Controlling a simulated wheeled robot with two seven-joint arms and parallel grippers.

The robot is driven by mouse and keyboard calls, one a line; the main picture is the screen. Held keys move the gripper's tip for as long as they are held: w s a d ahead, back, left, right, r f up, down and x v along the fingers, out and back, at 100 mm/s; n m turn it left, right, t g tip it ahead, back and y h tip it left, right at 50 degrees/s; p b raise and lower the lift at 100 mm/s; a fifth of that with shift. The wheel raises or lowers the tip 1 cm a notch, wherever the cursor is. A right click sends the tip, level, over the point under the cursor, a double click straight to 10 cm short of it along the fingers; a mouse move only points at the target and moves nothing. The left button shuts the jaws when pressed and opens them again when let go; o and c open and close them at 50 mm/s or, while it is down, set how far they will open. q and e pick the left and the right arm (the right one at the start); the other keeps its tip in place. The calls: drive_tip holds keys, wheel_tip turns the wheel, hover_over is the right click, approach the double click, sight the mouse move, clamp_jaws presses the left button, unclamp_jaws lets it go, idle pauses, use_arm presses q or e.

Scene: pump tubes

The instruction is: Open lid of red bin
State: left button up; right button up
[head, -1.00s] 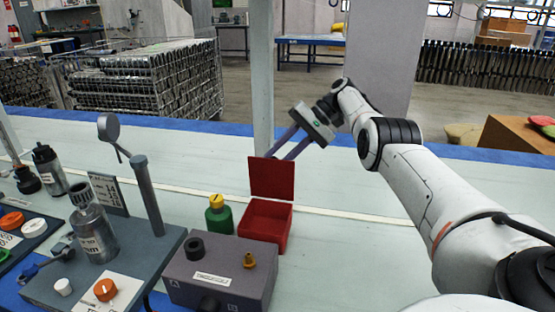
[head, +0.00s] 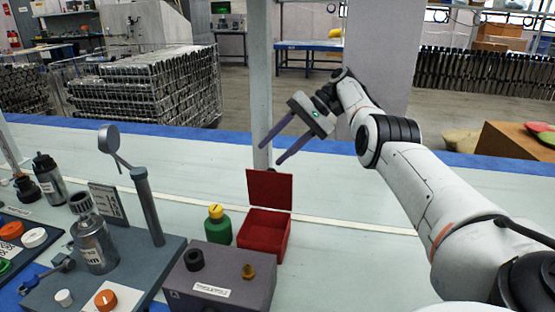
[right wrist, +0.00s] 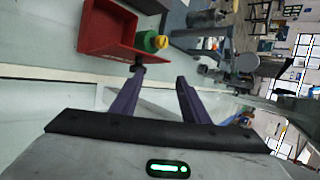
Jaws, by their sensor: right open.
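The red bin (head: 264,232) stands on the table in the head view, right of the green bottle. Its red lid (head: 270,188) stands upright at the back edge, so the bin's inside shows. My right gripper (head: 270,155) is open and empty, above and behind the lid, with its two purple fingers apart and not touching it. In the right wrist view the red bin (right wrist: 98,32) is at the upper left, beyond the open fingers (right wrist: 155,88). My left gripper is not in view.
A green bottle with a yellow cap (head: 217,223) stands close left of the bin. A grey box (head: 220,275) with a black ring and a brass fitting is in front. A pale post (head: 262,85) rises behind the lid. The table right of the bin is clear.

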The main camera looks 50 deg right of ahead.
drive_tip(key=shift+r+p, duration=0.8)
drive_tip(key=shift+r, duration=1.35)
